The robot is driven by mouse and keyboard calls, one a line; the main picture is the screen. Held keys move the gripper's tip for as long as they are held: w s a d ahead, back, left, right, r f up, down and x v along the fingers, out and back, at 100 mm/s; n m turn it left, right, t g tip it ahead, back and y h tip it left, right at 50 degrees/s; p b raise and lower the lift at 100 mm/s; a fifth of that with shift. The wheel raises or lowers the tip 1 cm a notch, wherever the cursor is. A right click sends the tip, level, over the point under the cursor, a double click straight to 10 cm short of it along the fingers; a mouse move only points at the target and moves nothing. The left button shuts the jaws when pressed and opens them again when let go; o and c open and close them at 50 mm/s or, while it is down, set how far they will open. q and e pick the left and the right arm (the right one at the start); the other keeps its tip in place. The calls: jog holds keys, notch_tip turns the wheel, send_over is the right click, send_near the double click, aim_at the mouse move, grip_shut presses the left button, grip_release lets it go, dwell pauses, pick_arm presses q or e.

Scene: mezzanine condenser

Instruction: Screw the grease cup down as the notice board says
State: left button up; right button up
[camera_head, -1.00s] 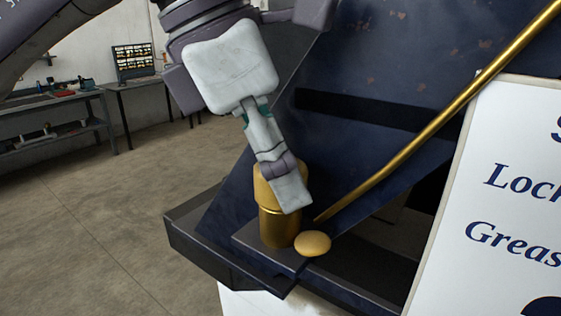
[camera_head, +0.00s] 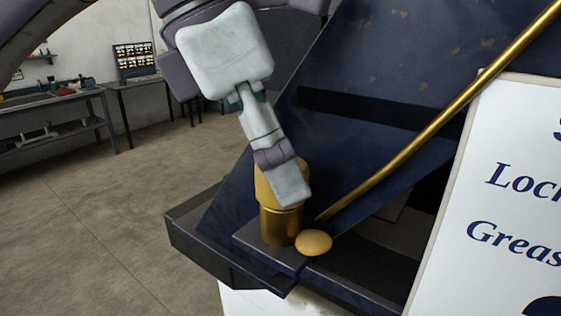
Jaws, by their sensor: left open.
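The brass grease cup (camera_head: 281,225) stands upright on a dark ledge, a wider cap over its narrower body. My left gripper (camera_head: 291,188) is at the cap, with one pale finger in front of its right side and hiding part of it. The other finger is hidden. The gripper is open, and I cannot tell whether it touches the cap. The white notice board (camera_head: 510,200) is at the right, cut off by the picture's edge; "Lock" and "Greas" can be read in part. My right gripper is not in view.
A brass knob (camera_head: 314,243) sits just right of the cup. A brass rod (camera_head: 420,138) slants up to the right from near it. The dark blue machine plate (camera_head: 350,75) rises behind. Workbenches (camera_head: 60,105) stand far left across clear floor.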

pick_arm(q)
jog(key=v, duration=0.7)
jog(key=shift+s, duration=0.1)
